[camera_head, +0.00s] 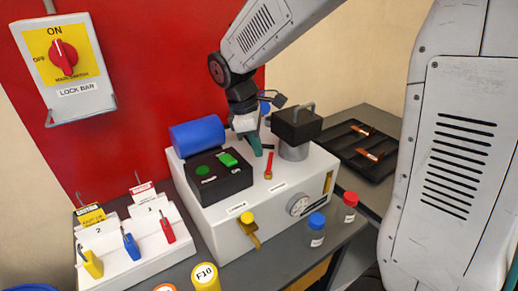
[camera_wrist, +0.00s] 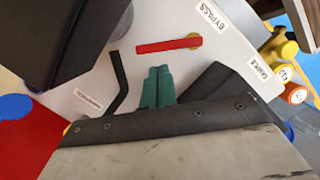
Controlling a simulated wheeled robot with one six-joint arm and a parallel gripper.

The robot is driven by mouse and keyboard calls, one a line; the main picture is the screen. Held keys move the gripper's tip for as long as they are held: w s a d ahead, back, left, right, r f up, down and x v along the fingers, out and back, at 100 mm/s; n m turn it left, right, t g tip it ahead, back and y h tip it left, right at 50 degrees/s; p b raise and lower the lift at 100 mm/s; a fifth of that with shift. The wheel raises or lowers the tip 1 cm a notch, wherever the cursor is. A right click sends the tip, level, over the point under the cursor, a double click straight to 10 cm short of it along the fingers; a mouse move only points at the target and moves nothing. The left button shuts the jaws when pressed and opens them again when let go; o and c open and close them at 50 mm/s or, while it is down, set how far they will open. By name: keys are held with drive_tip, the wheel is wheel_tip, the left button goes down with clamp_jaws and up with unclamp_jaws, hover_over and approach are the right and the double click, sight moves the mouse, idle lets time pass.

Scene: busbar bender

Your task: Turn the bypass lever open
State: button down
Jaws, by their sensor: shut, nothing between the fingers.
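The bypass lever is a slim red bar (camera_head: 268,166) on the white top of the machine, beside a small label. In the wrist view the red lever (camera_wrist: 165,45) lies nearly level, with a brass pivot at its right end and the BYPASS label (camera_wrist: 222,14) just above right. My gripper (camera_head: 256,146) is over the machine top, to the left of the lever in the head view. Its green fingertips (camera_wrist: 158,73) are together and empty. In the wrist view they point at the lever's side with a small gap; height above the top is hard to tell.
A black bent rod (camera_wrist: 119,85) stands close left of the fingers in the wrist view. A black block on a grey cylinder (camera_head: 296,130) rises right of the gripper. A black button box (camera_head: 213,176) and blue cylinder (camera_head: 198,135) are left. A yellow-knobbed lever (camera_head: 248,225) is in front.

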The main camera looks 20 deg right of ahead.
drive_tip(key=w+a+r, duration=0.4)
drive_tip(key=r, duration=0.4)
drive_tip(key=shift+m, duration=0.4)
drive_tip(key=x, duration=1)
drive_tip(key=shift+s+a, duration=0.1)
drive_tip(key=shift+s, duration=0.2)
drive_tip(key=shift+s+d+r, duration=0.15)
drive_tip(key=shift+s+d, duration=0.2)
drive_tip(key=shift+d, duration=0.25)
drive_tip(key=shift+s+d+r, duration=0.1)
drive_tip(key=shift+s+d, duration=0.3)
drive_tip(key=shift+d, duration=0.15)
drive_tip(key=shift+s+d, duration=0.3)
drive_tip(key=shift+d, duration=0.15)
drive_tip(key=shift+d, duration=0.4)
drive_tip(key=shift+a, duration=0.2)
